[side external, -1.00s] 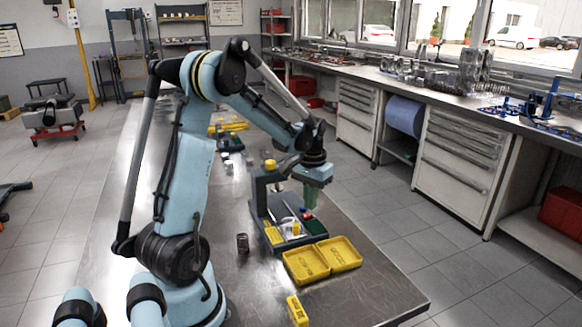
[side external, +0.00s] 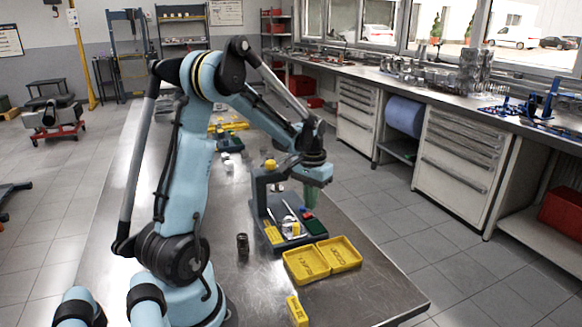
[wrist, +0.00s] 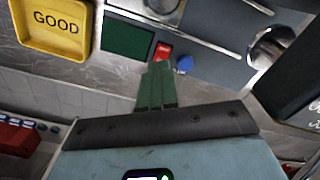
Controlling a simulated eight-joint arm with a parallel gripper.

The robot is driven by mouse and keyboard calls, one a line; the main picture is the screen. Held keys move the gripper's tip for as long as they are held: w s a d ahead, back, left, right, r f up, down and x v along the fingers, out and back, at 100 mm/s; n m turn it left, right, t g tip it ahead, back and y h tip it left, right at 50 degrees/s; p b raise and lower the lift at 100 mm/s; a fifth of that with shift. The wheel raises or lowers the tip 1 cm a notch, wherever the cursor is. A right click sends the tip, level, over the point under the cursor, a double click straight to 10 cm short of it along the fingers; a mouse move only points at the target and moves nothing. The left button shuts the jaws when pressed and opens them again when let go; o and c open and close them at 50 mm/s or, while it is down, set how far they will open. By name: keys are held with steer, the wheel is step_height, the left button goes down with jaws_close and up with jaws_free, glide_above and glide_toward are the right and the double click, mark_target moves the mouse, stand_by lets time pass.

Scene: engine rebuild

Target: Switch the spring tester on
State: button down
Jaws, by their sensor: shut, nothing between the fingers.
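The spring tester (side external: 260,190) is a dark grey bench unit with a yellow cap, standing on the steel table. In the wrist view its base (wrist: 205,62) carries a dark green display (wrist: 128,38), a small red switch (wrist: 164,51) and a blue knob (wrist: 185,64). My gripper (wrist: 157,66) has its green fingers shut together and empty. The fingertips overlap the lower edge of the red switch in the picture; I cannot tell whether they touch it, or which way it is set. In the side view my gripper (side external: 310,203) points down over the right side of the base.
Two yellow trays (side external: 322,260) sit in front of the tester; one, marked GOOD (wrist: 55,24), shows in the wrist view. A dark coil spring (side external: 242,243) stands to the left. A yellow block (side external: 297,311) lies near the front edge. The table is bare at front right.

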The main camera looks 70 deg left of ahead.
mark_target(311, 214)
steer(key=shift+f, duration=0.9)
stand_by(0.8)
steer(key=shift+r, duration=3.5)
steer(key=s+d+r+m+t, duration=0.1)
steer(key=s+d+m+t, duration=0.1)
steer(key=d, duration=0.9)
steer(key=s+d+r+m+t, duration=0.2)
steer(key=d+m+t, duration=0.2)
steer(key=d, duration=0.8)
steer(key=shift+s+d+r+t, duration=0.2)
steer(key=shift+d+r+t, duration=0.1)
steer(key=shift+t, duration=0.3)
